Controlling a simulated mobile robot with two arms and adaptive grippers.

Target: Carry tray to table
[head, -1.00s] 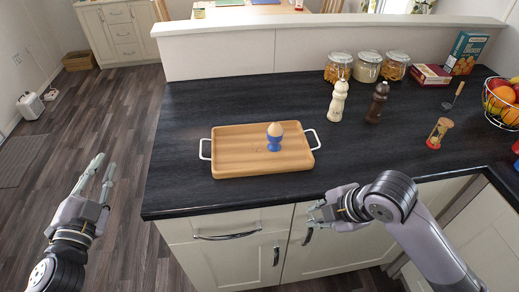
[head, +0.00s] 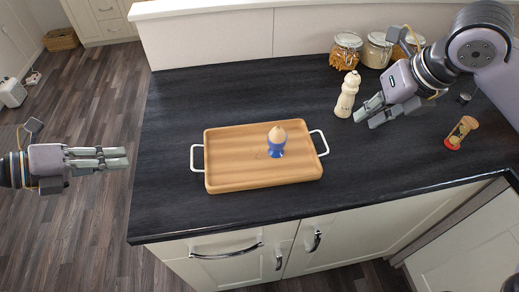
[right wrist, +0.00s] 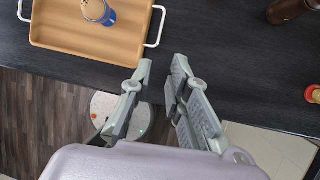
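The wooden tray (head: 232,172) with white handles at its left and right ends lies flat on the dark counter. A blue egg cup (head: 277,149) with an egg (head: 277,134) stands upright on it, right of centre. The tray also shows at the upper left of the right wrist view (right wrist: 75,35). My left gripper (head: 124,158) is in the air left of the counter, apart from the tray, its fingers a little apart and empty. My right gripper (head: 367,110) is above the counter, right of the tray and near the white mill; the right wrist view shows it open and empty (right wrist: 160,68).
A white mill (head: 347,94) stands right of the tray. Glass jars (head: 345,52) stand against the low wall behind. An hourglass (head: 460,132) is at the right. Floor (head: 85,225) lies open on the left; a basket (head: 60,39) is farther back.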

